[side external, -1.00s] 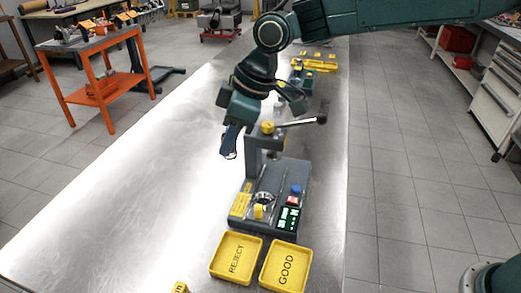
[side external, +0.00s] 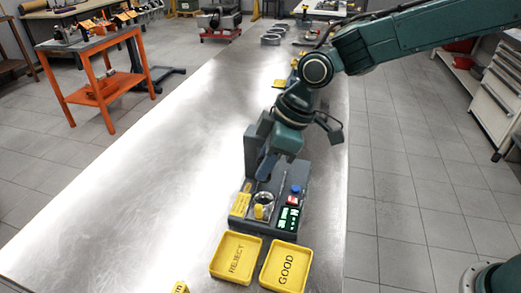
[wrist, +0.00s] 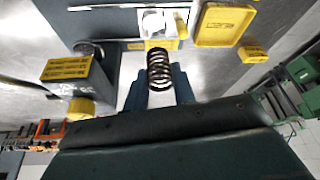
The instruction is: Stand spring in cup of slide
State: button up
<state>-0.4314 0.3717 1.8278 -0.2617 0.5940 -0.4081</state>
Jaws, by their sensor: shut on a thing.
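My gripper (wrist: 160,88) is shut on a dark coil spring (wrist: 160,68), which stands out between the two fingers in the wrist view. In the side view, my gripper (side external: 268,168) is low over the grey test stand (side external: 275,222), close to its post. I cannot make out the spring there. The slide's cup, a shiny round ring (side external: 264,197), sits on the stand's base in front of the gripper, with a yellow knob (side external: 259,211) at its near side. In the wrist view, a pale metal part beyond the spring may be the cup, partly hidden.
A yellow REJECT tray (side external: 235,238) and a yellow GOOD tray (side external: 303,267) lie in front of the stand. The stand's upright post (side external: 250,145) rises beside my gripper. A blue button (side external: 296,190) and green display (side external: 289,218) are at the right. The bench is clear at left.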

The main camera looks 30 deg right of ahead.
aim_at(269, 178)
jog(key=shift+f, duration=0.15)
jog(key=shift+f, duration=3.05)
jog(key=o, duration=1)
jog(key=shift+o, duration=0.2)
